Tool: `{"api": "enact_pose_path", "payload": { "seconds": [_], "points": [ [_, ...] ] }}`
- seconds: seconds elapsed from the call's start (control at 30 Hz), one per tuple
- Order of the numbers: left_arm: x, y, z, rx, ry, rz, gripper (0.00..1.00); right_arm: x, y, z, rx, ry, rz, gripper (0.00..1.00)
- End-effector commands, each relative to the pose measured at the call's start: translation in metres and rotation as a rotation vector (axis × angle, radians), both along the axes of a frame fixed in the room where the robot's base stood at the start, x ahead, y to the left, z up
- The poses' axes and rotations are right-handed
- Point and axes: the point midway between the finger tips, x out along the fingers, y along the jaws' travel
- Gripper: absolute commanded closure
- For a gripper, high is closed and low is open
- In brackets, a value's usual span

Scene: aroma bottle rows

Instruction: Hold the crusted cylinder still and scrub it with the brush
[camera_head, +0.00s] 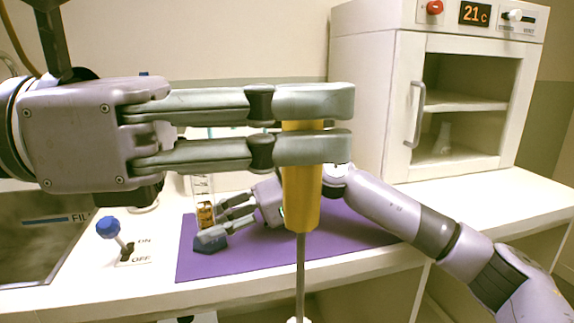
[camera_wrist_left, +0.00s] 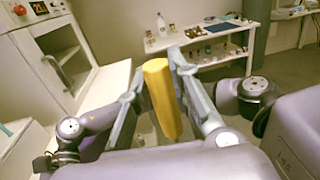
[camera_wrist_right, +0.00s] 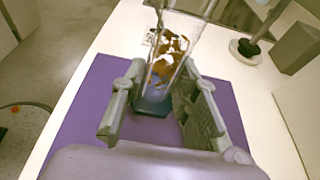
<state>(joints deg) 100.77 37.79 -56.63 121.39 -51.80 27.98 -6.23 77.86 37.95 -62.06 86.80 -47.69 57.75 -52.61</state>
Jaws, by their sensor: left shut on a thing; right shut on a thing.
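The crusted cylinder (camera_head: 205,215) is clear with patchy brown and white crust. It stands upright in a dark blue base (camera_head: 211,244) on the purple mat (camera_head: 300,252). My right gripper (camera_head: 213,222) is shut on the cylinder low down, with a finger on either side. The right wrist view shows the crust (camera_wrist_right: 168,62) rising above my fingers. My left gripper (camera_head: 322,126) is shut on the yellow handle of the brush (camera_head: 302,195), in front of the counter. Its thin shaft (camera_head: 300,270) points down, and its white tip is cut off at the bottom edge.
A white cabinet (camera_head: 398,120) with a glass door and a 21 C display stands at the back right. A blue-knobbed ON/OFF switch (camera_head: 108,227) and a sink (camera_head: 40,240) are at the left. The mat's right part is mostly bare behind my right arm.

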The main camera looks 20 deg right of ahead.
Motion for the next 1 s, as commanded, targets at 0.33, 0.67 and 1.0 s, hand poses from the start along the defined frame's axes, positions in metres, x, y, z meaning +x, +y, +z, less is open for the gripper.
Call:
{"api": "enact_pose_path", "payload": {
  "seconds": [0.33, 0.67, 1.0],
  "points": [
    [0.011, -0.015, 0.031, -0.003, 0.009, -0.076, 1.00, 0.001, -0.001, -0.006, -0.010, 0.007, -0.002, 0.88],
    [0.117, -0.038, 0.072, -0.003, 0.003, 0.047, 1.00, 0.001, -0.001, -0.007, -0.010, 0.007, -0.002, 0.88],
    [0.226, 0.029, 0.168, -0.003, -0.003, 0.505, 1.00, 0.001, -0.001, -0.007, -0.011, 0.007, -0.003, 0.88]
  ]
}}
